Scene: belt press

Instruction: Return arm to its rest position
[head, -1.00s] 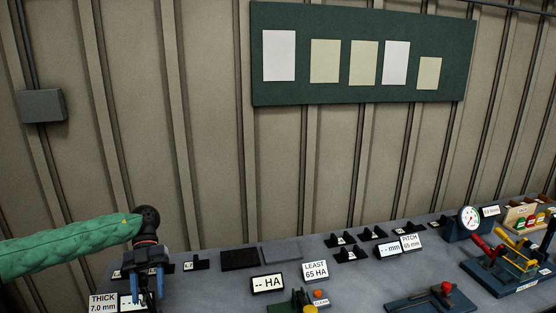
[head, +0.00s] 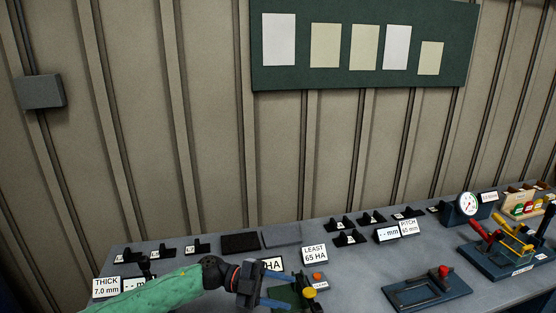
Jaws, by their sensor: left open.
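My left arm, in a green sleeve, comes in low from the left in the head view. Its gripper (head: 286,297) points to the right, with its blue fingers apart and nothing seen between them. It is over the front middle of the bench, close to a green device with a yellow knob (head: 309,292) and an orange button. I cannot tell whether the fingers touch the device. My right gripper is not in view.
The grey bench (head: 350,275) holds several black holders (head: 345,237) and two flat pads (head: 240,242) at the back. A "LEAST 65 HA" sign (head: 314,254) stands behind the device. At right are a blue fixture (head: 416,291), a dial gauge (head: 467,205) and a lever press (head: 505,248).

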